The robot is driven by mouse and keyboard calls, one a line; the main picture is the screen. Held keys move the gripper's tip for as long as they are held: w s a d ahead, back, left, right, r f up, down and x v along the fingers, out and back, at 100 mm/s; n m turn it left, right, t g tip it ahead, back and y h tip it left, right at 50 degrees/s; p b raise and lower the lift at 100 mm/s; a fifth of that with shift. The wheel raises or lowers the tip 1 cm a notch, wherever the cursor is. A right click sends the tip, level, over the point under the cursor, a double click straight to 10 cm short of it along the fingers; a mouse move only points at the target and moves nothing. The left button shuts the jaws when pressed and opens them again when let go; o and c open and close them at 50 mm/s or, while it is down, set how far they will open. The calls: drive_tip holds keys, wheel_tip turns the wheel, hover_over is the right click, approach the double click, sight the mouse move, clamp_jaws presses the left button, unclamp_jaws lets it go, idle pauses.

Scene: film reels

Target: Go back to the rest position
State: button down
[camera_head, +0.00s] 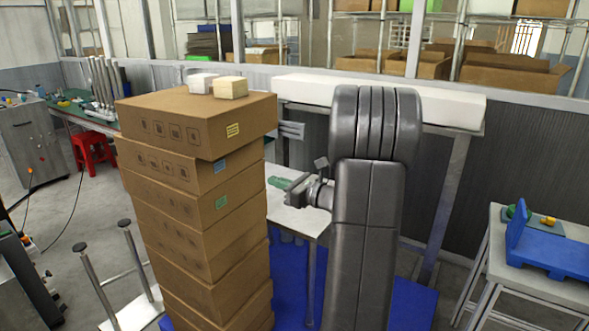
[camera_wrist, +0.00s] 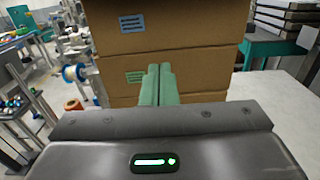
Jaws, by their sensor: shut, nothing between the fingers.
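My gripper (camera_head: 279,183) has green fingers and points left in the head view, beside a tall stack of cardboard boxes (camera_head: 195,205). In the wrist view my gripper (camera_wrist: 158,68) shows its two green fingers shut together, with nothing held. The boxes (camera_wrist: 170,30) fill the upper middle of the wrist view, ahead of the fingertips; I cannot tell the exact gap. My dark arm rises right of centre in the head view and hides part of what lies behind it.
A white block (camera_head: 201,82) and a cream block (camera_head: 230,87) lie on the top box. A white table (camera_head: 300,216) stands behind the gripper. At right, a small table (camera_head: 540,282) bears a blue part (camera_head: 553,249). A red stool (camera_head: 93,148) stands at far left.

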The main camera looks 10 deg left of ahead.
sight(232, 168)
idle(0.3)
drive_tip(key=p+x, duration=0.2)
drive_tip(key=x, duration=1.2)
drive_tip(key=shift+p, duration=0.35)
drive_tip(key=shift+s+d, duration=0.2)
drive_tip(key=shift+d, duration=0.3)
drive_tip(key=shift+a, duration=0.1)
